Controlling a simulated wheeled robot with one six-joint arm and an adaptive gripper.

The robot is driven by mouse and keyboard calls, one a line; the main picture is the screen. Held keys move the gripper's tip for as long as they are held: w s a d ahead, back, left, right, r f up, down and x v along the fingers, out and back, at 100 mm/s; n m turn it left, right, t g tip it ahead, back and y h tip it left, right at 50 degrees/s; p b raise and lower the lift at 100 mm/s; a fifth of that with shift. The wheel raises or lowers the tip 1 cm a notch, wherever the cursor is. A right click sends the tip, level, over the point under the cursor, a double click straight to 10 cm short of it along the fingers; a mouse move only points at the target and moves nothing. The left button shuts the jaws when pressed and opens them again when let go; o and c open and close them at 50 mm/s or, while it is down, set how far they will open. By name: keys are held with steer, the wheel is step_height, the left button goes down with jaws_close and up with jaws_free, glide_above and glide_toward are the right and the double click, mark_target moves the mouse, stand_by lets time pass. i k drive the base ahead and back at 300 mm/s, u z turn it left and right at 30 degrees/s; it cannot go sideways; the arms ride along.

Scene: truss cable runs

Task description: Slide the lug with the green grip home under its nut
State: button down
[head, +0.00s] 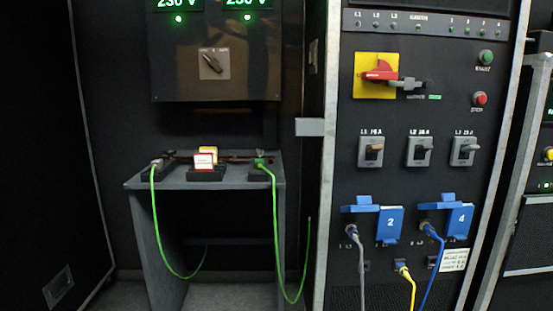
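A small grey stand (231,178) carries dark blocks at its left, middle and right. The right block (263,174) has a small green piece (260,154) on it, which looks like the green grip, with a green cable (277,225) hanging from it. The left block (156,175) has a second green cable (157,225) leading down from it. The lug and nut are too small to make out, so I cannot tell how they sit. My gripper is not in view.
A white and yellow card holder (206,157) stands on the middle block. Above is a dark panel with a rotary switch (214,64). A tall rack (425,150) with a red switch, blue covers and plugged cables stands close to the right. A grey bracket (312,127) juts from it.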

mark_target(258, 161)
steer(key=u, duration=0.2)
steer(key=i, duration=1.15)
steer(key=u, duration=0.55)
